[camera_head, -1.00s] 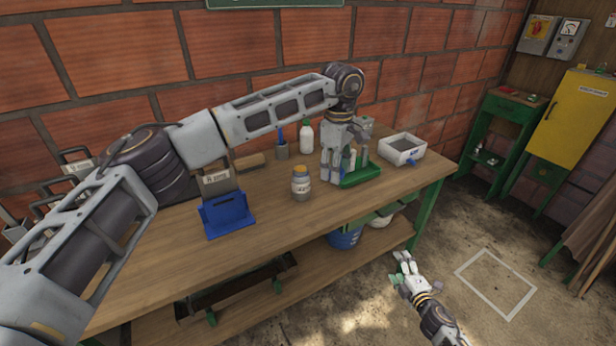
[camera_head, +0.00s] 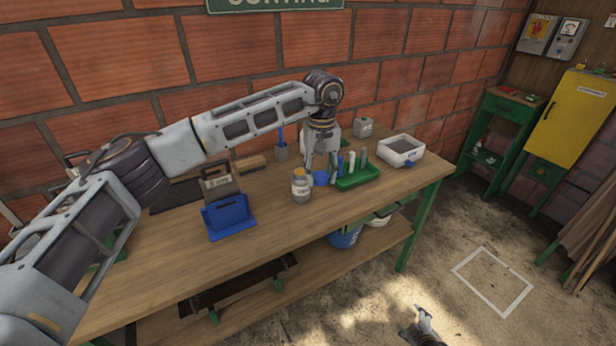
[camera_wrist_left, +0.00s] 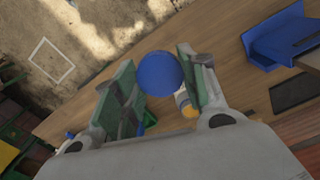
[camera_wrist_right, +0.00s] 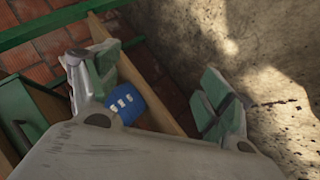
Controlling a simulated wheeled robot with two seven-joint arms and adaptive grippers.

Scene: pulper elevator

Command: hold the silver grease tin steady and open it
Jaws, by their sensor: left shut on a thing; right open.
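My left gripper (camera_head: 320,165) reaches down over the bench, behind and to the right of the labelled jar. It is shut on a blue round thing (camera_head: 320,178), which shows as a blue disc (camera_wrist_left: 160,73) between the fingers in the left wrist view. I cannot tell whether this is the top of the grease tin, as no silver side shows. A small grey container (camera_head: 364,128) stands apart at the back of the bench. My right gripper (camera_wrist_right: 150,78) is open and empty, low in front of the bench; in the head view only a part shows at the bottom edge.
The jar (camera_head: 301,187) with an orange lid stands close beside the left gripper. A green tray (camera_head: 358,180) of bottles is to its right, and a white bin (camera_head: 401,150) beyond. A blue holder (camera_head: 227,215) stands left. A blue bucket (camera_wrist_right: 122,103) sits below the bench.

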